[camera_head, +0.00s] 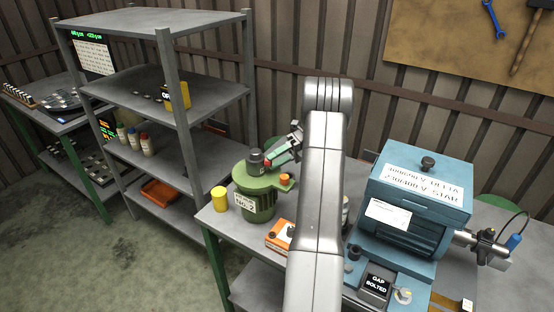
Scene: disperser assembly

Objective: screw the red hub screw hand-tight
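A small red part (267,164), which looks like the red hub screw, shows on top of the green machine (257,200), next to a dark grey knob-like part (256,156). My gripper (274,160) reaches down from the upper right, with its fingertips at or very close to the red part. The view is too small to tell whether the fingers touch it or are closed around it. The screw's shaft and seat are hidden.
A yellow cylinder (219,198) stands left of the green machine, and an orange box (279,236) is in front. An orange knob (285,180) sits on the machine's right. A blue motor unit (412,215) fills the bench's right. Grey shelving (165,85) stands at left.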

